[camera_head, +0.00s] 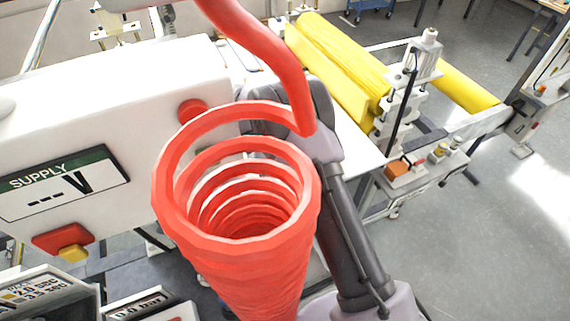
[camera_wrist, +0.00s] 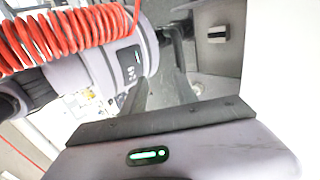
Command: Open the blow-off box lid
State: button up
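In the wrist view my gripper (camera_wrist: 162,82) shows as two dark fingers rising from a dark bar, with a visible gap between them and nothing clearly held. A grey metal box-like surface (camera_wrist: 215,62) stands just right of the fingers, with a small dark and light latch- or handle-like block (camera_wrist: 217,33) on it. This may be the blow-off box, but I cannot tell for sure, nor which part is its lid. Whether the right finger touches the metal is unclear. In the head view my gripper and the box cannot be made out behind the red coil and my arm.
A large red coiled hose (camera_head: 236,240) fills the middle of the head view. A white cabinet with a SUPPLY display (camera_head: 62,183) and a red button (camera_head: 193,110) stands left. Yellow rolls (camera_head: 335,62) and a roller frame (camera_head: 412,90) are beyond. Grey floor (camera_head: 480,240) is open at right.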

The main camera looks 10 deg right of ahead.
jog(key=s+d+b, duration=0.1)
jog(key=s+d, duration=0.2)
jog(key=s, duration=0.8)
jog(key=shift+s+r+b, duration=0.15)
jog(key=shift+r+b, duration=0.2)
jog(key=shift+r, duration=0.05)
jog(key=shift+d, duration=0.1)
